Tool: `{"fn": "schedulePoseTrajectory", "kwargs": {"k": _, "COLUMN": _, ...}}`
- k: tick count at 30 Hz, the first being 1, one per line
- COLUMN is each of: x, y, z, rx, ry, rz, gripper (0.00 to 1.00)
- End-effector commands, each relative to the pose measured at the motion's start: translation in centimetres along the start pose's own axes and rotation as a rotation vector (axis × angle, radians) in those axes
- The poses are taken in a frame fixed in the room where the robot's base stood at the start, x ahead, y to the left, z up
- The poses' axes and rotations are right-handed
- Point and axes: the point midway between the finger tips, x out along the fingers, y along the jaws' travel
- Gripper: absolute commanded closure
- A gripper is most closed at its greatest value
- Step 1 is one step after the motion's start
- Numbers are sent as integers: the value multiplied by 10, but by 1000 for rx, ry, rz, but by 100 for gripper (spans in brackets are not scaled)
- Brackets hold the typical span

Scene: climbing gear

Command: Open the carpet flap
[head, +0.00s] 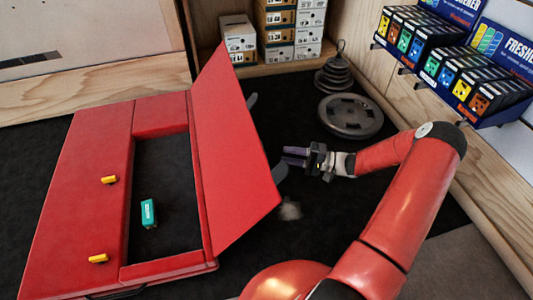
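The carpet flap (226,145) is the red panel hinged along the right side of the opening in a red padded mat (85,190). It stands up steeply and leans to the right, and the dark recess (165,190) beside it is uncovered. My gripper (290,156) is to the right of the flap, behind its raised edge, with its fingers pointing left toward it. Its dark fingertips look slightly apart with nothing between them. I cannot tell whether they touch the flap. A grey strap end (281,172) shows beside the flap's right edge, near the fingers.
A teal box (148,213) lies in the recess. Two yellow catches (109,180) sit on the mat's left part. Weight plates (350,116) lie behind my gripper. Shoe boxes (290,30) stand at the back, and a display shelf (455,65) hangs at the right.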

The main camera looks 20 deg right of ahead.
Motion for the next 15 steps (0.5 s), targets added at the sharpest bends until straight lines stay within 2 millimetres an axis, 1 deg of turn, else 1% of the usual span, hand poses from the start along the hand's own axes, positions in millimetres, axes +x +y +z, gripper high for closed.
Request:
{"fn": "schedulePoseTrajectory", "kwargs": {"k": 9, "x": 49, "y": 1, "z": 1, "rx": 1, "ry": -6, "rz": 2, "gripper": 68}}
{"fn": "schedulePoseTrajectory", "kwargs": {"k": 12, "x": 62, "y": 0, "z": 1, "rx": 1, "ry": -5, "rz": 1, "gripper": 68}}
{"fn": "schedulePoseTrajectory", "kwargs": {"k": 15, "x": 70, "y": 0, "z": 1, "rx": 0, "ry": -4, "rz": 2, "gripper": 68}}
